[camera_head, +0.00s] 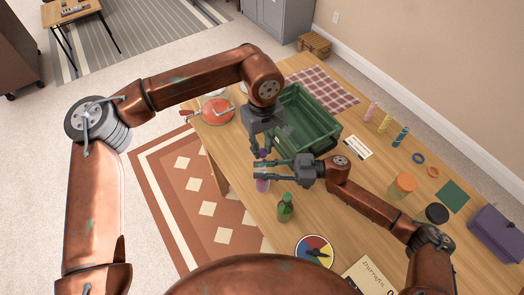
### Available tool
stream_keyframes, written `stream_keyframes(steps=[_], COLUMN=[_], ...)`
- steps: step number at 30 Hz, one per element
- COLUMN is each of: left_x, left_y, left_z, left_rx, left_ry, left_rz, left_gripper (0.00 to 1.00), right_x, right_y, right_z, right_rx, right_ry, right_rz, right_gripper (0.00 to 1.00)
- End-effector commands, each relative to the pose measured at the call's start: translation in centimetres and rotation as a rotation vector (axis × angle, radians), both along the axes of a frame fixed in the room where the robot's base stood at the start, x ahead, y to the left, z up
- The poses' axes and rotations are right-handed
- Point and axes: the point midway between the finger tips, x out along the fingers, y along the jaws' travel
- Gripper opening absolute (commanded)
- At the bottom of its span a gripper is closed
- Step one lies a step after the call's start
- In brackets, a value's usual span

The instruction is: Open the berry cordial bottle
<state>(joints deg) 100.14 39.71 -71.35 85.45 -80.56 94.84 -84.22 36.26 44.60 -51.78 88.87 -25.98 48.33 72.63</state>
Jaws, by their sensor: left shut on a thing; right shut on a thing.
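The berry cordial bottle (262,185) appears as a small pinkish-purple bottle near the table's left edge, upright and mostly hidden by my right gripper. My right gripper (263,171) comes in from the right and is shut around the bottle's upper part. My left gripper (261,150) points down from above and is shut on a small purple cap (261,154) right over the bottle. The fingers hide the neck, so I cannot tell whether the cap still touches the bottle.
A green bottle (285,208) and a colored dial (314,251) stand nearer me. A green crate (322,111) lies behind the grippers. An orange-lidded jar (403,184) and a black-lidded jar (436,214) stand right. A red round-bodied vessel (217,110) is at the far left edge.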

Motion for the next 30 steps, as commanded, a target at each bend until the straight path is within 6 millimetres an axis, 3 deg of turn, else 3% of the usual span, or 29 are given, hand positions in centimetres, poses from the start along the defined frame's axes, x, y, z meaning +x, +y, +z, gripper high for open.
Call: stream_keyframes(steps=[3, 4, 12, 23, 30], left_x=[0.0, 0.0, 0.0, 0.0, 0.0], left_y=[0.0, 0.0, 0.0, 0.0, 0.0], left_z=[-0.1, -0.1, -0.1, -0.1, -0.1], left_rx=[0.0, 0.0, 0.0, 0.0, 0.0], left_ry=[0.001, 0.001, 0.0, 0.0, 0.0], left_rz=[0.0, 0.0, 0.0, 0.0, 0.0], left_gripper=[0.0, 0.0, 0.0, 0.0, 0.0], right_x=[-0.1, -0.1, 0.0, 0.0, 0.1], right_y=[-0.1, -0.1, 0.0, -0.4, -4.3], right_z=[-0.6, -0.6, -0.3, -0.2, -0.2], right_rx=[-0.007, -0.007, -0.004, -0.002, -0.005], right_ry=[0.004, 0.004, 0.002, 0.001, 0.002], right_rz=[-0.001, -0.001, 0.0, 0.0, -0.004], right_gripper=[0.0, 0.22, 0.4, 0.41, 0.41])
